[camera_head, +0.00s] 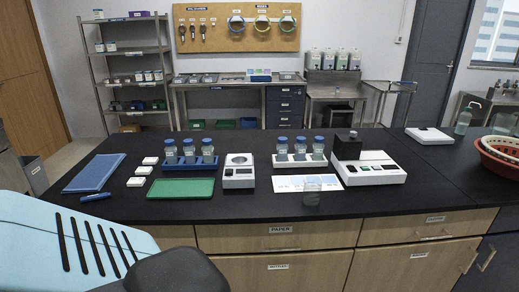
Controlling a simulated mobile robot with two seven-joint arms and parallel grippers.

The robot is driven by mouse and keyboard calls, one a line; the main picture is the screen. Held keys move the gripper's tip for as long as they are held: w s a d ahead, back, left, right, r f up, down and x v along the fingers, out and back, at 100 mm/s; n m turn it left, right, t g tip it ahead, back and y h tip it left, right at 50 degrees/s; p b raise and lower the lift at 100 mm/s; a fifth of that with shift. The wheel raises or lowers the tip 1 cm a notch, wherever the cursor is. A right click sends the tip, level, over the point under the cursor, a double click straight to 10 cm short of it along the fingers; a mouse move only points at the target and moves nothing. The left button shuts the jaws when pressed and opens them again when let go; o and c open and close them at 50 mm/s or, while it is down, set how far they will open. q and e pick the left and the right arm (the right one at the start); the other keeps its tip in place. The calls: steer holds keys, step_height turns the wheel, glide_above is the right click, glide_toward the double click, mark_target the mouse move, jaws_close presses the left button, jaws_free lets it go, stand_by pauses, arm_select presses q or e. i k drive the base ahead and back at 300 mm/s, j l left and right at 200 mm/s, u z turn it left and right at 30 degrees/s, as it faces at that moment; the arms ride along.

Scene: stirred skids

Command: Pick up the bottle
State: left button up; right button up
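Several small bottles with blue caps stand on the black table. A blue rack (190,166) at left centre holds a row of them, one being the middle bottle (189,153). A white rack (299,163) to the right holds another row, including its left bottle (282,151). A taller, greenish clear bottle (463,123) stands at the far right. I cannot tell which one the task means. Neither gripper shows; only a pale blue and black part of mine fills the lower left.
A green tray (181,188), a grey device (238,173), a glass beaker (311,195) on a pale card and a white device with a black block (370,171) stand around the racks. A blue folder (94,172) lies left, red baskets (500,155) right.

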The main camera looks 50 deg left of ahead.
mark_target(318, 148)
steer(key=u, duration=1.55)
